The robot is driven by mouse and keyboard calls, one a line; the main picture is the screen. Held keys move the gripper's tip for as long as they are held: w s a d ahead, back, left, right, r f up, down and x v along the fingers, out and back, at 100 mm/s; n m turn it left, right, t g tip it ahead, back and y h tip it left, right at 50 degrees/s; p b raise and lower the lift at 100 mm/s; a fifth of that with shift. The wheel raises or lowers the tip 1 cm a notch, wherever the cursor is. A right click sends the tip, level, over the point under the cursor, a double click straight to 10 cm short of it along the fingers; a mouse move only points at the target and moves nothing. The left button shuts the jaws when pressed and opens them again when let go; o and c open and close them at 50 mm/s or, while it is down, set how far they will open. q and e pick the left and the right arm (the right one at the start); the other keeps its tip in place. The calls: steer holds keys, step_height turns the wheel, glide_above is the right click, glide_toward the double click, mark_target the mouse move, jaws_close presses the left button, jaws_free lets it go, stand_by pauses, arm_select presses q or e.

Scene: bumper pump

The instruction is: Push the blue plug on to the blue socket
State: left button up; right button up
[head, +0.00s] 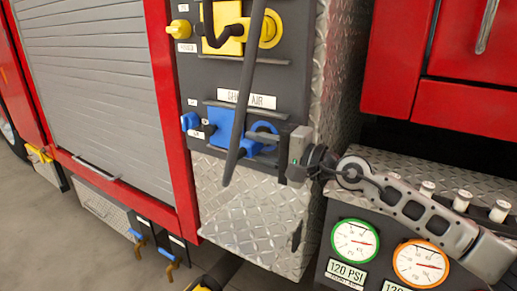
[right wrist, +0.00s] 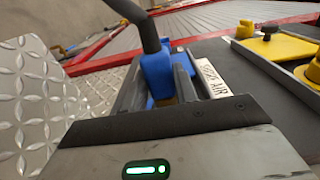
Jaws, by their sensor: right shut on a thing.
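My right gripper (head: 258,147) reaches in from the right and is shut on the blue plug. In the right wrist view the blue plug (right wrist: 156,72) sits between the two dark fingers. Blue round parts at the blue socket (head: 265,128) show beside the fingers, partly covered. I cannot tell whether plug and socket touch. My left gripper is not in view.
A yellow connector (head: 228,28) with a yellow knob sits above on the same panel. The label plate (head: 247,99) and thin ledges stick out nearby. Diamond-plate metal (head: 245,210) lies below. Pressure gauges (head: 355,241) stand at the lower right, under my right arm.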

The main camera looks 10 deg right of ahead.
steer(key=o, duration=1)
steer(key=shift+w+d, duration=0.1)
